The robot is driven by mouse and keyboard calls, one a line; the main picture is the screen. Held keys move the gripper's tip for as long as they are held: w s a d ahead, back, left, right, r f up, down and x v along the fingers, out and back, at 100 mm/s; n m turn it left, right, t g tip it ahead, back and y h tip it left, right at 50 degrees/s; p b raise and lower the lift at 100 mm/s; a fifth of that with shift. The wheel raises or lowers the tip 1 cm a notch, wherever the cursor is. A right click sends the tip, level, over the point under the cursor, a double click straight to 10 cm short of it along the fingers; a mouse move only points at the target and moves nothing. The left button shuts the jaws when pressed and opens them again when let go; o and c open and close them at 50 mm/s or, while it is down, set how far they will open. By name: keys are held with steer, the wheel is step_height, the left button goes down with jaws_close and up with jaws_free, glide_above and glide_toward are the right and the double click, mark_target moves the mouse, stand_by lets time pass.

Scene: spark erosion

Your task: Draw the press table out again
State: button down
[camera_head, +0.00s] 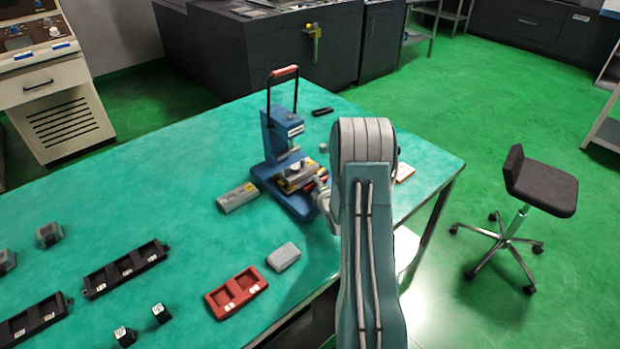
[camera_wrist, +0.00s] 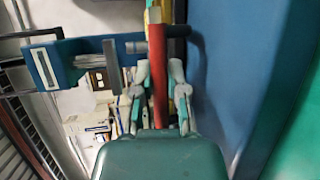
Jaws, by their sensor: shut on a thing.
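The blue press (camera_head: 268,138) stands upright on the green bench, with a tall black lever and red grip above it. Its press table (camera_head: 292,184), a grey and yellowish block, sits low on the blue base under the ram. I cannot tell how far out it is. My gripper (camera_head: 323,192) is at the table's right side, partly hidden behind my arm. In the wrist view my gripper (camera_wrist: 158,88) has its two fingers closed on either side of a red bar (camera_wrist: 158,60), which looks like the table's handle. Blue press parts (camera_wrist: 70,58) show at left.
A grey block (camera_head: 237,196) lies left of the press. A grey lidded piece (camera_head: 284,256) and a red two-pocket tray (camera_head: 222,300) lie in front. Black trays (camera_head: 125,268) stand farther left. The bench edge runs right of my arm; a stool (camera_head: 540,185) stands beyond.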

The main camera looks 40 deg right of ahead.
steer(key=s, duration=0.9)
steer(key=shift+s+d+f, duration=0.15)
steer(key=shift+d+f, duration=0.05)
steer(key=shift+d, duration=0.05)
steer(key=c, duration=0.9)
jaws_free()
steer(key=shift+d, duration=0.1)
steer(key=v, duration=1.1)
steer(key=shift+s+r, duration=0.1)
steer(key=shift+s, duration=0.25)
